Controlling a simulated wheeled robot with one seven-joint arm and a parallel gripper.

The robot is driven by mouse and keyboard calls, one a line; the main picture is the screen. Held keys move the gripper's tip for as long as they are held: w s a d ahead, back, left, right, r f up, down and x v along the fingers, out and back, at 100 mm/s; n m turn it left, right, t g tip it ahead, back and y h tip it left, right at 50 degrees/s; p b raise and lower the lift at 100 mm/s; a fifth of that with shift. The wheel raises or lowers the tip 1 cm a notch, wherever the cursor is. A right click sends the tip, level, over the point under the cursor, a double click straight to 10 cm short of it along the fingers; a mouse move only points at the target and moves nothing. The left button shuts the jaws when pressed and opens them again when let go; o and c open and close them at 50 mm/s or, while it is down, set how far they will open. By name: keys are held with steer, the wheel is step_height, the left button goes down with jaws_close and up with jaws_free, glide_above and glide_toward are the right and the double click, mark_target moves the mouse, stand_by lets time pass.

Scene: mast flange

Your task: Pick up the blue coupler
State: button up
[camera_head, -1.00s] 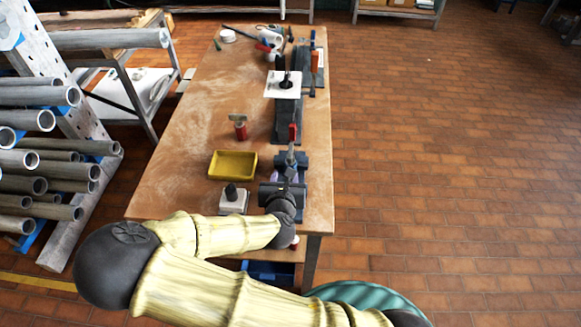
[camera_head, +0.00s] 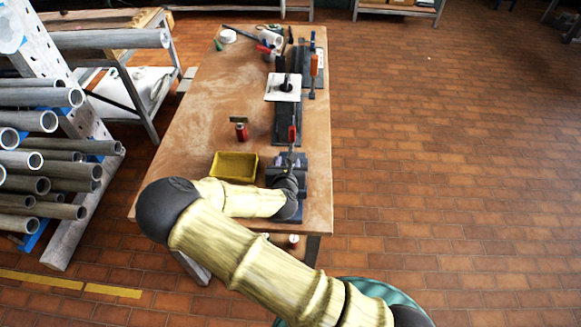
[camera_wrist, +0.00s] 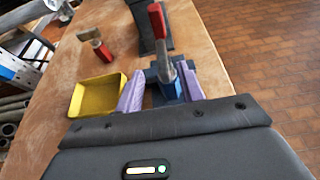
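In the wrist view, the two purple fingers of my gripper (camera_wrist: 160,72) are spread apart, with blue parts between and beyond them. A blue piece (camera_wrist: 172,92) shows between the fingers, beneath a clamp with a red handle (camera_wrist: 157,22). I cannot tell for sure whether this piece is the coupler or part of the clamp's fixture, nor whether a finger touches it. In the head view, the red-handled clamp (camera_head: 292,134) stands near the table's front right, and my wrist hides most of the fixture and my fingers.
A yellow tray (camera_head: 234,167) sits left of my gripper, close to the left finger in the wrist view. A red item (camera_head: 241,132) stands behind it. A white plate (camera_head: 284,87) lies on the dark rail further back.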

steer(key=shift+x, duration=1.1)
steer(key=shift+w+p, duration=0.1)
steer(key=shift+p, duration=0.25)
steer(key=shift+w+d+f, duration=0.1)
steer(key=shift+w+f, duration=0.05)
steer(key=shift+w, duration=0.15)
steer(key=shift+f+p+x, duration=0.2)
steer(key=shift+p+x, duration=0.45)
steer(key=shift+x, duration=0.45)
steer(key=shift+f+p+x, duration=0.15)
steer(key=shift+p+x, duration=0.5)
steer(key=shift+x, duration=0.45)
steer(key=shift+s+d, duration=0.1)
steer(key=shift+s, duration=0.05)
jaws_close()
steer(key=shift+s+f, duration=0.15)
